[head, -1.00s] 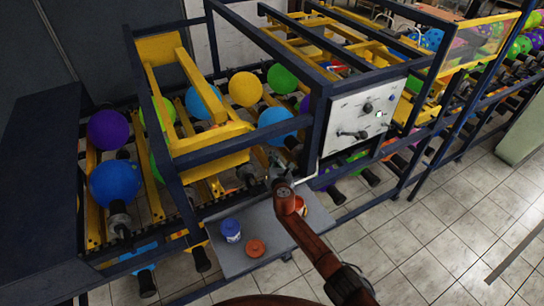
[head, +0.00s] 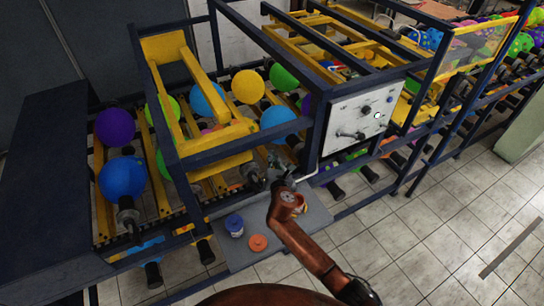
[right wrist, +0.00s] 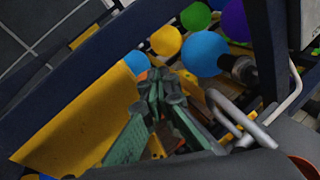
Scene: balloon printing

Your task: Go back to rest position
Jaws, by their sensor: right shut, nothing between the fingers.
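My right arm comes in from the bottom of the head view. My right gripper (head: 264,164) is over the front side of the blue-framed balloon machine, left of the white control panel (head: 340,128). In the right wrist view the green fingers (right wrist: 163,88) are together at the tips with nothing between them. A yellow plate (right wrist: 85,122) and a bent grey metal rod (right wrist: 236,118) lie close to the fingers in that view. I cannot tell whether they touch. My left gripper is out of view.
Below my right wrist, a grey shelf (head: 240,256) holds a blue-lidded can (head: 235,228) and an orange lid (head: 258,242); my wrist partly hides another container. Balloons, such as a blue one (head: 122,178), sit on the machine.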

